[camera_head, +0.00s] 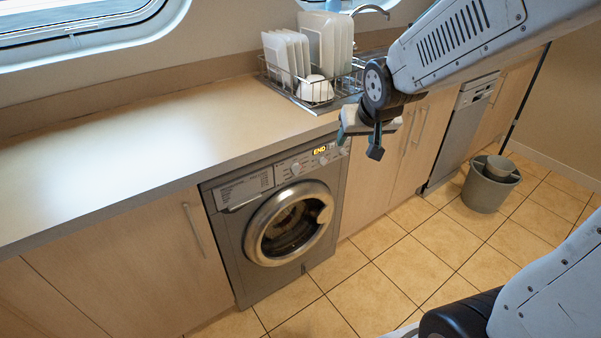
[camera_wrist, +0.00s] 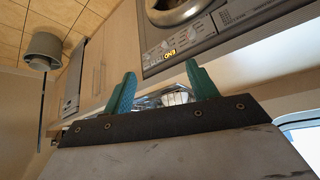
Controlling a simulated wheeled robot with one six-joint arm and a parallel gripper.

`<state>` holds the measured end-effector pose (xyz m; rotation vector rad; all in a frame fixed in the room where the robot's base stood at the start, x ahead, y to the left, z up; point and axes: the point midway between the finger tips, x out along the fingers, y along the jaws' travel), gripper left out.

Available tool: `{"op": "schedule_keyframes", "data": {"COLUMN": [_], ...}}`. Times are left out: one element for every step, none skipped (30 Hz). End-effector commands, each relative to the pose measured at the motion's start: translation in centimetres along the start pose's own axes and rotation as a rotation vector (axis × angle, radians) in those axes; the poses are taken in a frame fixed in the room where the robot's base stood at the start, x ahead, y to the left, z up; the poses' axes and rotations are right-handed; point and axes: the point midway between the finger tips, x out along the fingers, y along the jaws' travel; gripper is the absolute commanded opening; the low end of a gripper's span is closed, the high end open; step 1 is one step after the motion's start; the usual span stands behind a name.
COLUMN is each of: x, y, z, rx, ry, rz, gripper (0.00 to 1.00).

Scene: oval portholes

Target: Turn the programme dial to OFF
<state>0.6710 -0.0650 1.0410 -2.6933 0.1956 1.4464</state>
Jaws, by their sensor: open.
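The washing machine (camera_head: 287,222) is built in under the counter, with its round door shut. Its control panel has a display (camera_head: 320,151) lit with END, which shows upside down in the wrist view (camera_wrist: 170,53). A round dial (camera_head: 297,168) sits on the panel left of the display; its pointer setting is too small to read. My gripper (camera_head: 358,143) is open and empty, in front of and above the panel's right end, apart from the dial. In the wrist view its two teal fingers (camera_wrist: 160,86) stand apart, with the panel beyond them.
The counter (camera_head: 120,150) is clear on the left; its front edge overhangs the panel. A dish rack (camera_head: 275,75) with white plates and a bowl (camera_head: 315,88) stands behind my gripper. A grey bucket (camera_head: 490,185) is on the tiled floor at right. Floor before the washer is free.

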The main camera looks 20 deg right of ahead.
Motion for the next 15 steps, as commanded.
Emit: {"op": "schedule_keyframes", "data": {"x": [2.7,4.0,5.8,7.2,8.5,10.2,11.5,12.8,14.4,15.7,16.9,18.4,19.6,20.6,22.1], "y": [-0.2,-0.3,-0.6,-0.7,-1.0,-1.4,-1.7,-1.9,-2.2,-2.5,-2.8,-3.1,-3.4,-3.6,-4.0], "z": [-1.2,-1.9,-2.9,-3.5,-4.1,-4.7,-5.2,-5.5,-5.9,-6.2,-6.3,-6.3,-6.4,-6.3,-6.0], "rx": [0.012,0.019,0.027,0.036,0.042,0.052,0.059,0.068,0.08,0.09,0.1,0.116,0.128,0.139,0.157], "ry": [0.037,0.067,0.107,0.136,0.165,0.202,0.229,0.257,0.293,0.32,0.346,0.379,0.404,0.429,0.46], "rz": [-0.011,-0.02,-0.034,-0.045,-0.06,-0.087,-0.105,-0.122,-0.148,-0.168,-0.19,-0.221,-0.245,-0.271,-0.306], "gripper": [0.58,0.58,0.58,0.58,0.58,0.58,0.58,0.58,0.58,0.58,0.58,0.58,0.58,0.58,0.58]}}
